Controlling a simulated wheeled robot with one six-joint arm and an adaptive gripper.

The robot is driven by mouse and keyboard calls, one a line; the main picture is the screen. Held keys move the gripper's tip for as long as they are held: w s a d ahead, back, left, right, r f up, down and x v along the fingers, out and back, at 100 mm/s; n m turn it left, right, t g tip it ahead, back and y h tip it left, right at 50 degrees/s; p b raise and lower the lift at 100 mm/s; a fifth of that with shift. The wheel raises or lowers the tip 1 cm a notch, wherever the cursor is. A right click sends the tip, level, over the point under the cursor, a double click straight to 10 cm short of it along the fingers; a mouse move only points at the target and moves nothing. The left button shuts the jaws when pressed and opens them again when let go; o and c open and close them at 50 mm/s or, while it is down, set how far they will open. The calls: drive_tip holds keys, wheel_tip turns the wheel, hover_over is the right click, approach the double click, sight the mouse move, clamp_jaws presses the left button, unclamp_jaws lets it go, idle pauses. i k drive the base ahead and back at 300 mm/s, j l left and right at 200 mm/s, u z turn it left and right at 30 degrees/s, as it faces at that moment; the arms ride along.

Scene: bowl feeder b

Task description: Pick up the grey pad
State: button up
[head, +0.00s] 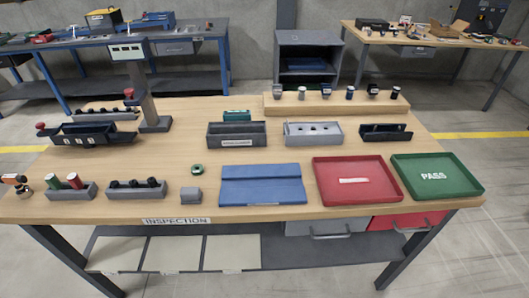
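No flat grey pad can be made out for certain on the table. A small grey block (190,197) sits near the table's front edge, left of the blue mat (262,190), with a gap between them; I cannot tell if it is the pad. A small green ring-like part (197,169) lies just behind it. My gripper is not in view.
The wooden table (236,108) holds a grey holder with dark parts (136,190), a red tray (355,195), a green PASS tray (433,189), a dark bin (236,141) and a light grey holder (313,139). A post with a display (142,95) stands at the back left.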

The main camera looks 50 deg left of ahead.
sight(187, 194)
drive_tip(key=k+l+u, duration=0.15)
drive_tip(key=u, duration=1.5)
